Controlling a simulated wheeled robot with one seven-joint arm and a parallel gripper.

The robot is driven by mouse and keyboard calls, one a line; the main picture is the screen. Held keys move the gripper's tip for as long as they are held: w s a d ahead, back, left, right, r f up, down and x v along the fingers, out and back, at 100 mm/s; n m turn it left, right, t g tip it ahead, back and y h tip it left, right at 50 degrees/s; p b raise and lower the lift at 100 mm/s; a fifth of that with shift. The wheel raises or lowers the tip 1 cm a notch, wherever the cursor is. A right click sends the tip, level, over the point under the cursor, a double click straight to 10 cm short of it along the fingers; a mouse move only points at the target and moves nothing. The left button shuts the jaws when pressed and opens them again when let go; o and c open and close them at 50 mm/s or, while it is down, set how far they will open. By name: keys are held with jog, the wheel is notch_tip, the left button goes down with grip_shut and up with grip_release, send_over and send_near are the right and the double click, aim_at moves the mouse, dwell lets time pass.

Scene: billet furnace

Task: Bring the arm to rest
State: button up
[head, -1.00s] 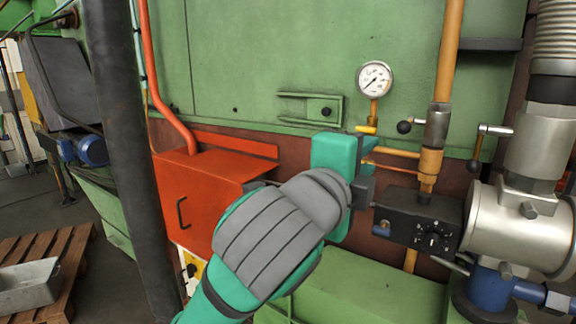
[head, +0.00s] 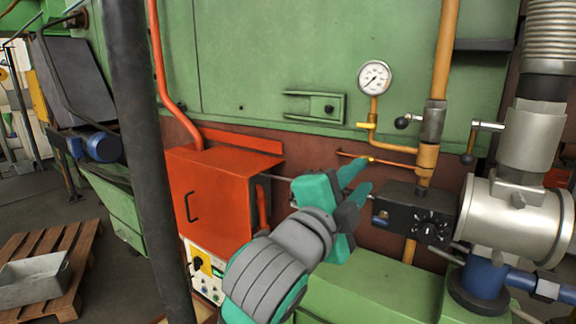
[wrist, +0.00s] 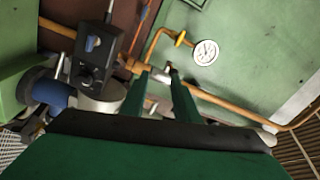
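My gripper (head: 362,178) is teal with a grey wrist and reaches up from the bottom middle of the head view. Its two fingers stand apart with nothing seen between them. It appears in front of the brown band, left of the black control box (head: 412,214) and below the pressure gauge (head: 374,77). In the wrist view the two dark green fingers of my gripper (wrist: 158,75) also stand apart, with pipe fittings seen beyond them. I cannot tell the exact distance to the pipes.
An orange box (head: 212,195) with a red handle (head: 263,207) is left of my arm. Orange gas piping (head: 428,155) with lever valves and a silver burner body (head: 515,220) stand to the right. A dark vertical post (head: 140,150) is at the left. A pallet (head: 75,245) lies on the floor.

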jog(key=a+f+n+t+y, duration=0.25)
jog(key=f+n, duration=0.55)
jog(key=f, duration=0.7)
jog(key=a+f+n+t+y, duration=0.1)
jog(key=a+f+n+y, duration=0.45)
jog(key=f, duration=0.85)
jog(key=s+f+n+g+y, duration=0.1)
jog(key=s+f+n, duration=0.3)
jog(key=s+f, duration=0.3)
jog(key=s+f+n+y, duration=0.1)
jog(key=s+f+n, duration=0.3)
jog(key=f, duration=0.6)
jog(key=s+a+f+g, duration=0.1)
jog(key=s+f, duration=0.1)
jog(key=s, duration=0.7)
jog(key=s+a+f+g, duration=0.1)
jog(key=s+f, duration=0.2)
jog(key=s, duration=0.6)
jog(key=s+a+f+g+y, duration=0.1)
jog(key=s+a+f, duration=0.1)
jog(key=s, duration=0.7)
jog(key=shift+s+f, duration=0.4)
jog(key=shift+f, duration=0.15)
